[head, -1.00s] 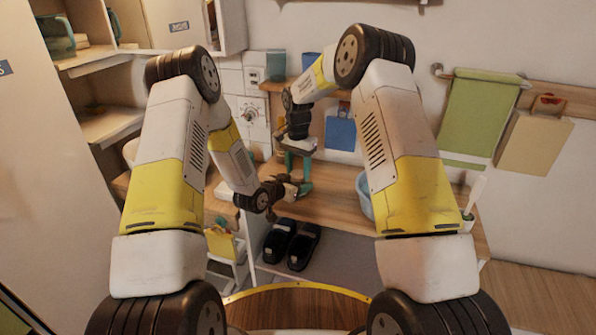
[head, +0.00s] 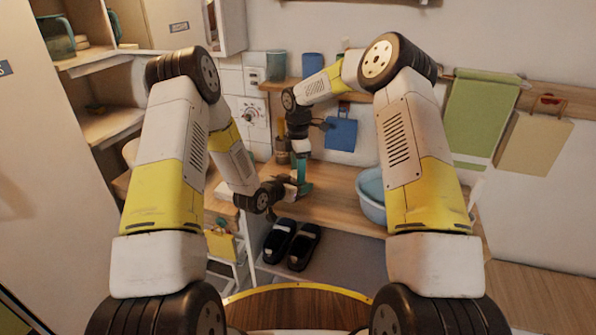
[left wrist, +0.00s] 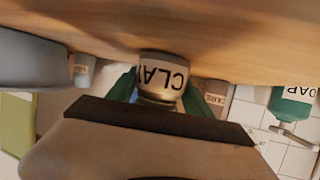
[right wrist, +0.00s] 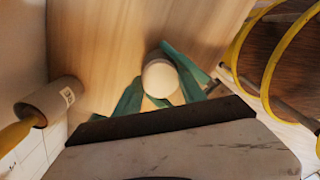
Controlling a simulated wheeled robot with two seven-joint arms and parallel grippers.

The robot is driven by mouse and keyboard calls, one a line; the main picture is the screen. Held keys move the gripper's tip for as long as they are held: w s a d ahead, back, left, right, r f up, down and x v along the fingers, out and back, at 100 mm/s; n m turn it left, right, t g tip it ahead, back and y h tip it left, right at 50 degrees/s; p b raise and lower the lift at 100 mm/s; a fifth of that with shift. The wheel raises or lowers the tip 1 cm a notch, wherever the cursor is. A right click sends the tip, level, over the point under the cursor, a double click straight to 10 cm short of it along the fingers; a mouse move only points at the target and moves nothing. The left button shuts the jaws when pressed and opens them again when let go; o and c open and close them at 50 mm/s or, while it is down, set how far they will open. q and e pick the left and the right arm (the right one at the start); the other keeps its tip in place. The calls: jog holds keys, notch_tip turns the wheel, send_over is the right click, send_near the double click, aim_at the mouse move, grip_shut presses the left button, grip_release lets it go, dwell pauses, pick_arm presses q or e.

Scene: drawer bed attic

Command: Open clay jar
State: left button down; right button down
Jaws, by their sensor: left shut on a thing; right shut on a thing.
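The clay jar (left wrist: 163,72) is a small pale jar with "CLAY" in dark letters, on the wooden desk in the left wrist view. My left gripper (left wrist: 160,82) is shut on its sides with green fingers. In the right wrist view the jar's round white top (right wrist: 160,78) is seen from above. My right gripper (right wrist: 154,70) is shut on it with green fingers. In the head view the right gripper (head: 303,176) points down over the desk, close to the left hand. The jar is mostly hidden there, and a gap between lid and body cannot be seen.
A blue basin (head: 371,196) stands on the desk (head: 335,200) to the right. A green soap bottle (left wrist: 291,104) and a labelled cup (right wrist: 50,101) are near the wall. Black slippers (head: 291,243) lie below the desk. The desk between jar and basin is clear.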

jog(key=n, duration=0.6)
jog(key=shift+n, duration=0.3)
jog(key=shift+r, duration=0.15)
jog(key=shift+r, duration=0.95)
jog(key=shift+r, duration=0.1)
jog(key=shift+r, duration=1.95)
pick_arm(q)
jog(key=shift+c, duration=1.6)
grip_release()
